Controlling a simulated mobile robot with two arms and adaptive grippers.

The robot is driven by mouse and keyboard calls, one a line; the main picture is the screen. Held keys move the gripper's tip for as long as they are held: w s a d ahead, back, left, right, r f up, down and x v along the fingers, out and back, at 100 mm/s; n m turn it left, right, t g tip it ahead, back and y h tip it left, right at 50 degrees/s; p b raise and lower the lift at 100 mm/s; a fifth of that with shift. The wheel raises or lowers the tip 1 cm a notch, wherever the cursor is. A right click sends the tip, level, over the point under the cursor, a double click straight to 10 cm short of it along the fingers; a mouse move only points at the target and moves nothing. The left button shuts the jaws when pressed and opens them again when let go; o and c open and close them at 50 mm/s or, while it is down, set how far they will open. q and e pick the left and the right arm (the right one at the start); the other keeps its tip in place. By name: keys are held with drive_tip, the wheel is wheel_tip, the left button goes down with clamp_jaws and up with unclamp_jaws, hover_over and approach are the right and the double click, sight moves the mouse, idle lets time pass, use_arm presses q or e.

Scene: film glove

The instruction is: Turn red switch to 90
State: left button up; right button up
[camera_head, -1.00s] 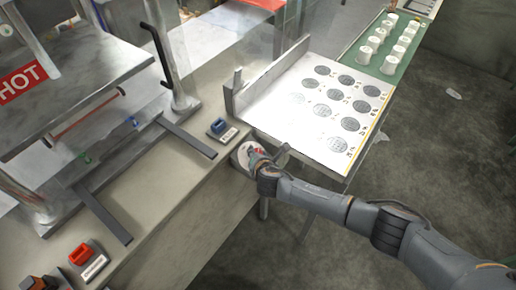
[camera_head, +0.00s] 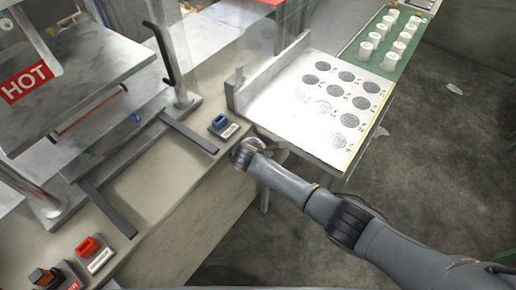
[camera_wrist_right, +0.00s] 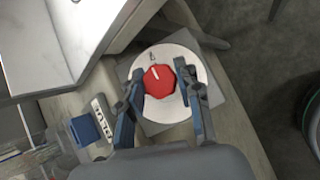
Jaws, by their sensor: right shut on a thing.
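The red switch (camera_wrist_right: 159,81) is a red knob with a white pointer line, in the middle of a round white dial (camera_wrist_right: 173,52) on a grey plate. In the right wrist view its pointer line points up and slightly left. My right gripper (camera_wrist_right: 161,86) has its two fingers on either side of the knob, closed on it. In the head view my right gripper (camera_head: 243,154) is at the counter's right edge and hides the knob and dial. The scale markings are too small to read. My left gripper is not in view.
A blue rocker switch (camera_head: 219,121) sits close beside the dial. Red (camera_head: 87,247) and orange-black (camera_head: 43,276) switches are at the lower left. A press marked HOT (camera_head: 25,82) stands left. A white table (camera_head: 300,130) with dark round prints lies behind the gripper.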

drive_tip(key=shift+d, duration=0.1)
idle(0.3)
drive_tip(key=o, duration=1.2)
drive_tip(key=shift+c, duration=0.2)
drive_tip(key=shift+s+a+r, duration=0.2)
drive_tip(key=shift+s+r, duration=0.05)
drive_tip(key=shift+r, duration=0.15)
drive_tip(key=v, duration=1.1)
drive_tip(key=shift+d, duration=0.2)
drive_tip(key=shift+f, duration=0.1)
